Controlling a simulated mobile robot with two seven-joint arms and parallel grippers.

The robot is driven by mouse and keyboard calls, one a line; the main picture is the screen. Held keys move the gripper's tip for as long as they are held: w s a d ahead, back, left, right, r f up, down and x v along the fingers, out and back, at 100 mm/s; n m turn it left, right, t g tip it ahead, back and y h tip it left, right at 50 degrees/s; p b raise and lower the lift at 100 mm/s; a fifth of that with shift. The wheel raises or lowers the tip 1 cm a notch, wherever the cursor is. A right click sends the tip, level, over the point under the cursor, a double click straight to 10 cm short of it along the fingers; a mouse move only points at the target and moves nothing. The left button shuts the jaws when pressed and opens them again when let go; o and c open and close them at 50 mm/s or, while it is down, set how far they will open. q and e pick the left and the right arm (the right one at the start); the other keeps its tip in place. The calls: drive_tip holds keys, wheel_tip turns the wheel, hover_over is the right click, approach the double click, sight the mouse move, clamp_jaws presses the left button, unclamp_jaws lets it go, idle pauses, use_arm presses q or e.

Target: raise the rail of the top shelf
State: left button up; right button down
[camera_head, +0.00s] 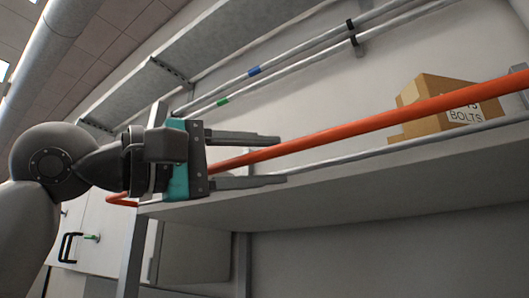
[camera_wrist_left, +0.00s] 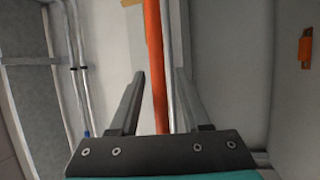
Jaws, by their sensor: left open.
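The orange rail (camera_head: 375,120) runs slantwise along the front of the shelf (camera_head: 320,198), above a thin grey bar (camera_head: 430,138). My left gripper (camera_head: 283,159) comes in from the left with its fingers apart, one above and one below the rail in the head view. In the left wrist view the rail (camera_wrist_left: 155,65) passes between the two open fingers of the left gripper (camera_wrist_left: 159,74), and the grey bar runs close to the right finger. The jaws are not closed on the rail. I cannot tell whether a finger touches it. My right gripper is not in view.
A cardboard box marked BOLTS (camera_head: 432,92) stands on the shelf behind the rail. Two wall pipes (camera_head: 320,48) with blue and green bands run behind. White cabinet doors (camera_head: 95,228) with a black handle are at lower left. The space under the shelf looks clear.

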use_arm(q)
drive_tip(key=shift+w+d, duration=0.1)
drive_tip(key=shift+c, duration=0.3)
clamp_jaws()
idle(1.1)
